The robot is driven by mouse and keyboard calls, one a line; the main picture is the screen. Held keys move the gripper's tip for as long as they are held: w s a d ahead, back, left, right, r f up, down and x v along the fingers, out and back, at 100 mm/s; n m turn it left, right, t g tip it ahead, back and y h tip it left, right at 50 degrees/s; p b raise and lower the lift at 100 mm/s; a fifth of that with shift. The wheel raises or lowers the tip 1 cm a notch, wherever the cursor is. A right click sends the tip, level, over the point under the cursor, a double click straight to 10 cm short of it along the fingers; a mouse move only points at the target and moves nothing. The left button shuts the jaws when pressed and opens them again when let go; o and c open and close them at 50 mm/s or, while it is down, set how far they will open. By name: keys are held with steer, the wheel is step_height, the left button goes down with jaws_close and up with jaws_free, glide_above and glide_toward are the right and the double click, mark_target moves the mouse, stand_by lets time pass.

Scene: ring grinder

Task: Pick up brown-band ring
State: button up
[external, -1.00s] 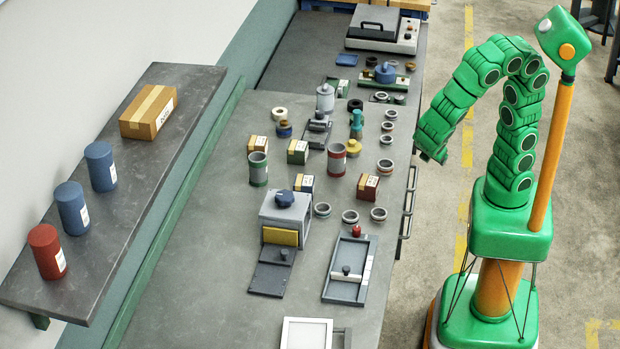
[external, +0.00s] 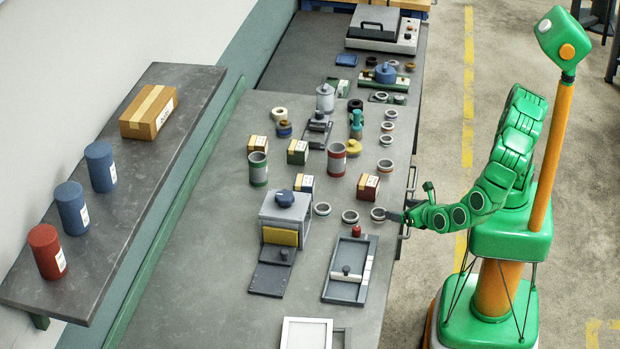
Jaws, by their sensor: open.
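Several small grey rings stand on the bench; at this size I cannot tell for sure which has the brown band. One ring (external: 378,214) lies near the bench's right edge, closest to my gripper. Two more rings, a middle one (external: 350,217) and a left one (external: 322,209), lie in a row to its left. Another ring (external: 385,166) farther back shows a brownish side. My gripper (external: 395,216) is open, its dark fingers low at the bench edge just right of the closest ring. Whether they touch it is unclear.
A grey machine with a blue knob (external: 285,199) is to the left. A rail (external: 409,190) runs along the bench edge.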

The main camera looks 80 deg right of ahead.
mark_target(373, 212)
steer(key=shift+w+a+f+n+t+y, duration=0.15)
steer(key=shift+w+a+f+n, duration=0.1)
steer(key=shift+w+f+n, duration=0.15)
steer(key=shift+w+a+f+n+t+y, duration=0.2)
steer(key=shift+w+f+n, duration=0.1)
steer(key=shift+w+f, duration=0.15)
steer(key=shift+a+x, duration=0.25)
steer(key=shift+x, duration=2.5)
steer(key=shift+a, duration=0.1)
steer(key=c, duration=1.2)
steer(key=shift+r, duration=0.1)
step_height(373, 212, up, 10)
